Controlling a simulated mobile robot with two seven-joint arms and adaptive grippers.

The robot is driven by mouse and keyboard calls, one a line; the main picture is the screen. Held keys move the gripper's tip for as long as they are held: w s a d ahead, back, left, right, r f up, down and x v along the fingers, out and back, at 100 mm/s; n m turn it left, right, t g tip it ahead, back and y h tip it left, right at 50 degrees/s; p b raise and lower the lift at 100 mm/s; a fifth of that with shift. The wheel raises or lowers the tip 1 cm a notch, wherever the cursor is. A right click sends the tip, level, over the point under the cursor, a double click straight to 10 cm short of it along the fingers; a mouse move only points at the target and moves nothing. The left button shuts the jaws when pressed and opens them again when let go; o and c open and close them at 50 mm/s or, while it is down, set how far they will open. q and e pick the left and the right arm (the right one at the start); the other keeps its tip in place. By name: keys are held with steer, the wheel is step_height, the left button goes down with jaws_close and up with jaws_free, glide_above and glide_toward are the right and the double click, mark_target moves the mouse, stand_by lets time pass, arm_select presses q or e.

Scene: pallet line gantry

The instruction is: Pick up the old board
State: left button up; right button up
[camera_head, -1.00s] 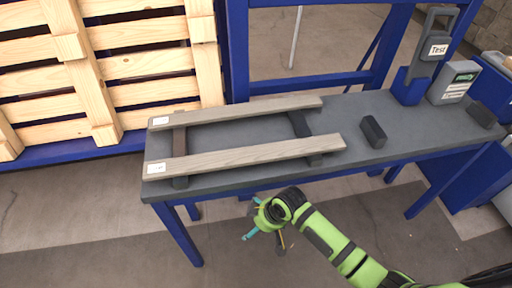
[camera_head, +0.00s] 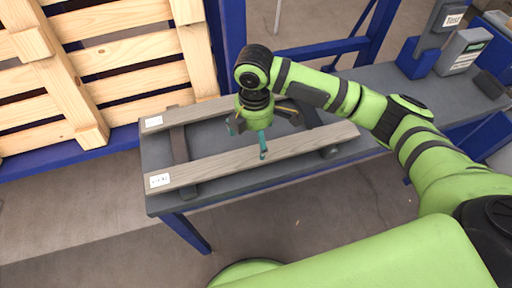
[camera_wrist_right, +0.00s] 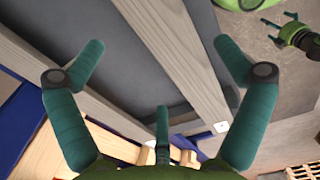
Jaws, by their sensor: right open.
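Two weathered grey-brown boards lie on dark cross pieces on the grey table (camera_head: 222,137). The near board (camera_head: 210,172) and far board (camera_head: 208,110) each have a white label at the left end. Which one is the old board I cannot tell. My right gripper (camera_head: 257,132) points down over the boards, open and empty. In the right wrist view, the near board (camera_wrist_right: 182,60) runs between its spread teal fingers (camera_wrist_right: 160,58), and the far board (camera_wrist_right: 62,72) lies to the left. My left gripper (camera_wrist_right: 286,34) shows small at that view's upper right; its jaw state is unclear.
A wooden pallet (camera_head: 130,48) stands behind the table at the left. A blue gantry frame (camera_head: 232,45) rises behind it. A blue holder (camera_head: 418,58), a grey labelled box (camera_head: 464,50) and a dark block (camera_head: 489,84) are at the right end.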

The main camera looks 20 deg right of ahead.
mark_target(256, 150)
steer(key=shift+s+d+f+p, duration=0.1)
steer(key=shift+s+f+p, duration=0.1)
steer(key=shift+f, duration=0.35)
steer(key=shift+s+d+f+p, duration=0.1)
steer(key=shift+f+p, duration=0.05)
steer(key=shift+f, duration=0.4)
step_height(256, 150, down, 2)
steer(key=shift+w+f, duration=0.15)
steer(key=shift+f, duration=0.25)
steer(key=shift+c, duration=1.2)
steer(key=c, duration=1)
steer(key=shift+w+r, duration=0.1)
steer(key=shift+r, duration=0.5)
step_height(256, 150, up, 3)
steer(key=shift+b, duration=0.3)
arm_select(q)
steer(key=shift+s+f+b, duration=0.85)
steer(key=shift+f+b, duration=0.25)
steer(key=shift+b, duration=0.1)
arm_select(e)
steer(key=w+d+r, duration=0.7)
steer(key=d, duration=0.2)
steer(key=shift+w, duration=0.15)
